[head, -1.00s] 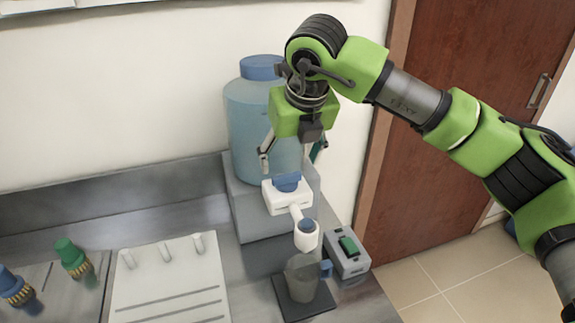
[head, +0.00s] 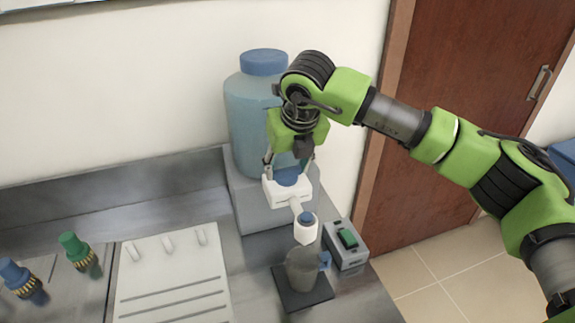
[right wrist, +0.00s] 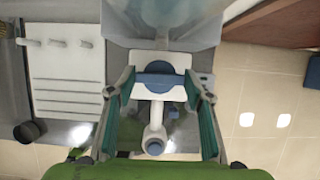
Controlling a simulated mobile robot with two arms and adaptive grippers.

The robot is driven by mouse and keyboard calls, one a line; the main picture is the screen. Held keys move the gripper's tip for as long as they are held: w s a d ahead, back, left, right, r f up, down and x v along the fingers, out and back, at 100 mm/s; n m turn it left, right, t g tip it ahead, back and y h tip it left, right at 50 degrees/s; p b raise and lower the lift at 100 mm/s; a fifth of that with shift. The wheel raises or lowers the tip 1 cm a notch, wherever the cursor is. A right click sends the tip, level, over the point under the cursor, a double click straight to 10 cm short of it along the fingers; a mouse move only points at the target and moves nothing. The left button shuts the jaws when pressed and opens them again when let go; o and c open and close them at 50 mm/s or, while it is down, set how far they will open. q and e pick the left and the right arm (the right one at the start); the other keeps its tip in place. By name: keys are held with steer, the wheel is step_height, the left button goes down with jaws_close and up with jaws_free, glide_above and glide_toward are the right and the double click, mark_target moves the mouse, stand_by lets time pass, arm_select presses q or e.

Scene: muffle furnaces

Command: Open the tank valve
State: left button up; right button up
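The blue tank (head: 252,115) with a blue lid stands on a grey block at the back of the bench. Its white valve body (head: 283,196) carries a blue knob (head: 287,177) on top, and a white spout (head: 305,228) points down over a clear beaker (head: 301,268). My right gripper (head: 288,163) is just above the valve, pointing down. In the right wrist view its open fingers stand on both sides of the white valve (right wrist: 159,86) and blue knob (right wrist: 160,67); I cannot tell if they touch it. My left gripper is out of view.
The beaker stands on a dark plate (head: 318,293). A grey box with a green switch (head: 347,240) is right of it. A brown door (head: 470,80) is behind my right arm.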

steer(key=shift+f+m+b, duration=0.15)
steer(key=shift+m+b, duration=0.25)
steer(key=shift+b, duration=0.5)
steer(key=m+h+b, duration=0.1)
steer(key=m+b, duration=0.3)
steer(key=b, duration=0.1)
steer(key=shift+a+f+h, duration=0.1)
steer(key=shift+a+h, duration=0.1)
steer(key=shift+h, duration=0.2)
steer(key=m+h+b, duration=0.1)
steer(key=m+b, duration=0.1)
steer(key=shift+m, duration=0.3)
steer(key=m, duration=0.1)
steer(key=m+h+b, duration=0.1)
steer(key=shift+a+r+m, duration=0.1)
steer(key=shift+r+m, duration=0.15)
steer(key=shift+m, duration=0.15)
steer(key=m+g+h, duration=0.1)
steer(key=m, duration=0.1)
steer(key=shift+w+r+m, duration=0.1)
steer(key=shift+m, duration=0.3)
steer(key=shift+a+r+m+g+h+p, duration=0.1)
steer(key=shift+m+g+h+p, duration=0.25)
steer(key=shift+m+p, duration=0.6)
steer(key=shift+w+m+g+p, duration=0.1)
steer(key=shift+m+g+p, duration=0.6)
steer(key=shift+m, duration=0.85)
